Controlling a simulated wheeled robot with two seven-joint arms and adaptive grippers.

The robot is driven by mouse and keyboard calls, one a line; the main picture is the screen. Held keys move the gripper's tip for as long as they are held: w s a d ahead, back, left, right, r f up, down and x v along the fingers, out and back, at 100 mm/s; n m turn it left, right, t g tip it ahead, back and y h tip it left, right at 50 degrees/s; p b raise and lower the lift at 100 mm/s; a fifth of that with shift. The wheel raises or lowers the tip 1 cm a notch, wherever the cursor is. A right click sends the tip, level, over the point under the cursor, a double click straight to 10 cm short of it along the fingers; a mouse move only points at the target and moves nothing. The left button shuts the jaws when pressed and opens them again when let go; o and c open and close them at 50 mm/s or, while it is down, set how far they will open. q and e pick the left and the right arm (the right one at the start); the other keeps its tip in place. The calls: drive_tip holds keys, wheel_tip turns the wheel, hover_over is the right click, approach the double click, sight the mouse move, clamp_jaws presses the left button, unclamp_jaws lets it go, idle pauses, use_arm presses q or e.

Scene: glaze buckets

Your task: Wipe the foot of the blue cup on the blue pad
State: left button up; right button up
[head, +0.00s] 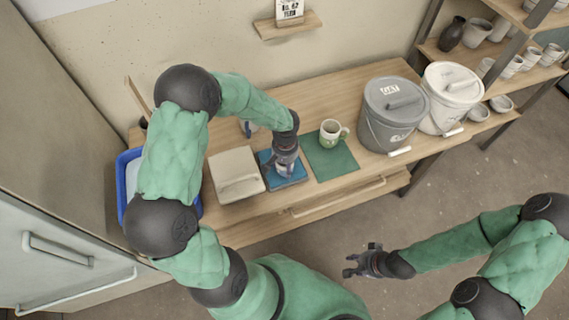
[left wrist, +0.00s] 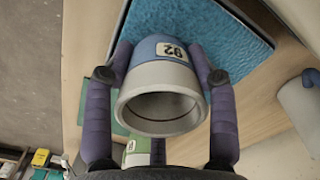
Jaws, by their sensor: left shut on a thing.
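The blue cup (left wrist: 158,85) has a blue band with a "92" label and a pale grey rim and inside. My left gripper (head: 284,163) is shut on it, with one finger on each side, as the left wrist view (left wrist: 160,80) shows. The cup's mouth faces the wrist camera and its foot points toward the blue pad (head: 296,178), which also shows in the left wrist view (left wrist: 200,25). The foot is hidden, so I cannot tell whether it touches the pad. My right gripper (head: 358,263) looks open and empty, off the table's front.
A green and white mug (head: 328,134) stands on a green mat (head: 335,165) to the right. A beige square block (head: 235,175) lies left of the pad. Two lidded buckets (head: 388,130) (head: 440,105) stand further right. A blue tub (head: 122,185) is at the left.

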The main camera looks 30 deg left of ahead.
use_arm(q)
drive_tip(key=shift+w+a+f, duration=0.1)
drive_tip(key=shift+w+a, duration=1)
drive_tip(key=shift+a, duration=0.2)
drive_tip(key=shift+w+a, duration=1.05)
drive_tip(key=shift+a, duration=0.2)
drive_tip(key=shift+s+d+b, duration=0.15)
drive_tip(key=shift+s+d, duration=1)
drive_tip(key=shift+d, duration=0.2)
drive_tip(key=shift+s+d+b, duration=0.15)
drive_tip(key=shift+s+d, duration=1)
drive_tip(key=shift+d, duration=0.15)
drive_tip(key=shift+w+a+r+p, duration=0.1)
drive_tip(key=shift+w+a+p, duration=0.05)
drive_tip(key=shift+w+a, duration=1.15)
drive_tip(key=shift+w+a+r+p, duration=0.1)
drive_tip(key=shift+w+a+p, duration=0.05)
drive_tip(key=shift+w+a, duration=1.1)
drive_tip(key=shift+s+d+b, duration=0.5)
drive_tip(key=shift+s+d, duration=1.95)
drive_tip(key=shift+d, duration=0.05)
drive_tip(key=shift+w+a+f, duration=0.1)
drive_tip(key=shift+w+a, duration=1.05)
drive_tip(key=shift+a, duration=0.2)
drive_tip(key=shift+w+a, duration=1.1)
drive_tip(key=shift+a, duration=0.2)
wheel_tip(320, 180, up, 7)
drive_tip(key=p, duration=0.5)
